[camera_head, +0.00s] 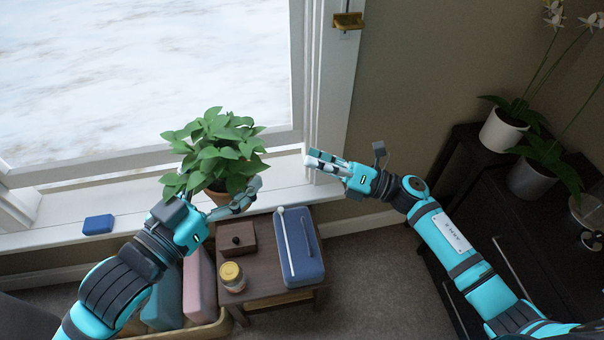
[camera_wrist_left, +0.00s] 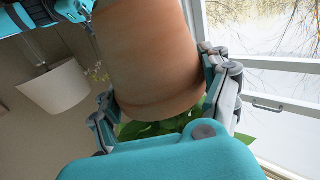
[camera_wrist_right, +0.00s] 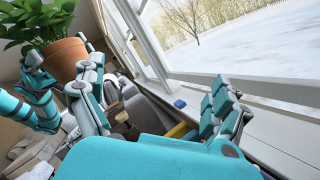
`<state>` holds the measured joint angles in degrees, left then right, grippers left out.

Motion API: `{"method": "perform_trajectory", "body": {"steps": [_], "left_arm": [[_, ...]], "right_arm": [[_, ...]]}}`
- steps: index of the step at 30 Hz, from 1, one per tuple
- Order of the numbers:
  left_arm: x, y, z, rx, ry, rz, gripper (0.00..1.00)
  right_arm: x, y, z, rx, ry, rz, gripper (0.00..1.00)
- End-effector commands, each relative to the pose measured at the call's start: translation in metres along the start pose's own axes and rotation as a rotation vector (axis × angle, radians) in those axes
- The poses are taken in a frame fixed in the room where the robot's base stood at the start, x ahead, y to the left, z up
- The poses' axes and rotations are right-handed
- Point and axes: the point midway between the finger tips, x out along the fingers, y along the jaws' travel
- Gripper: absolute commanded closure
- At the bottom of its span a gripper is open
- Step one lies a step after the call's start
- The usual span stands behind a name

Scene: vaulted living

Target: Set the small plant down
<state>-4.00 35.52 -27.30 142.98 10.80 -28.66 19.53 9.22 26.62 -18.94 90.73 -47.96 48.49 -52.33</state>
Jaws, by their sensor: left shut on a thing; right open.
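The small plant (camera_head: 216,152) has green leaves and a terracotta pot. My left gripper (camera_head: 233,205) is shut on the pot, with a finger on each side of it in the left wrist view (camera_wrist_left: 165,105). The pot (camera_wrist_left: 150,50) looks upright in the head view, in front of the window sill (camera_head: 140,205); I cannot tell whether it touches the sill. In the right wrist view the plant (camera_wrist_right: 40,25) is at the upper left, with the pot (camera_wrist_right: 64,58) showing. My right gripper (camera_head: 325,162) is open and empty, by the window frame to the plant's right.
A blue box (camera_head: 98,224) lies on the sill at left. Below stands a small dark table (camera_head: 262,285) with a brown box (camera_head: 236,238), a yellow-lidded jar (camera_head: 232,277) and a blue case (camera_head: 300,248). Potted orchids (camera_head: 503,130) stand at right.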

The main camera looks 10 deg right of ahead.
Motion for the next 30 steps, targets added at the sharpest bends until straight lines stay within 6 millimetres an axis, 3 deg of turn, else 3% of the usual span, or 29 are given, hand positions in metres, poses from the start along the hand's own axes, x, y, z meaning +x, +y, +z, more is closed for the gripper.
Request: {"method": "perform_trajectory", "body": {"steps": [1, 3, 6, 9, 17, 30], "left_arm": [[0.000, 0.000, -0.002, 0.001, 0.004, 0.001, 0.71], [0.000, 0.000, -0.001, 0.001, 0.004, 0.001, 0.71], [0.000, 0.000, -0.001, 0.001, 0.004, 0.001, 0.71], [0.000, 0.000, -0.001, 0.001, 0.004, 0.001, 0.71], [0.000, 0.000, -0.001, 0.001, 0.004, 0.001, 0.71], [0.000, 0.000, -0.002, 0.001, 0.004, 0.001, 0.71]], "right_arm": [[0.007, 0.026, 0.003, -0.125, 0.069, 0.062, 0.00], [0.013, 0.057, 0.000, -0.294, 0.164, 0.143, 0.00], [0.014, 0.092, -0.009, -0.504, 0.282, 0.246, 0.00], [0.012, 0.114, -0.018, -0.654, 0.369, 0.320, 0.00], [0.021, 0.129, -0.032, -0.756, 0.428, 0.374, 0.00], [0.089, 0.143, -0.070, -0.751, 0.423, 0.373, 0.00]]}}
